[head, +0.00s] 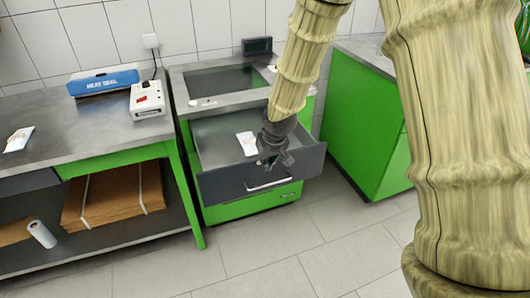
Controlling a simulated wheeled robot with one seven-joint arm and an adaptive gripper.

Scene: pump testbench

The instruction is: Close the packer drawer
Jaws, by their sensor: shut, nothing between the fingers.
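The packer drawer (225,186) has a dark grey front with a pale bar handle (268,181), and it stands pulled out of the green cabinet (240,208). A small white packet (246,143) lies inside the drawer. My gripper (268,164) is shut and empty, pointing down at the drawer's front edge, just above the handle. I cannot tell whether it touches the drawer front. My gripper and arm hide part of the drawer's right side.
A grey bench (90,148) at left holds a blue heat sealer (103,84) and a white device (150,100). Its lower shelf carries flat cardboard (112,195) and a white roll (41,234). Another green cabinet (360,125) stands at right. The tiled floor (260,250) in front is clear.

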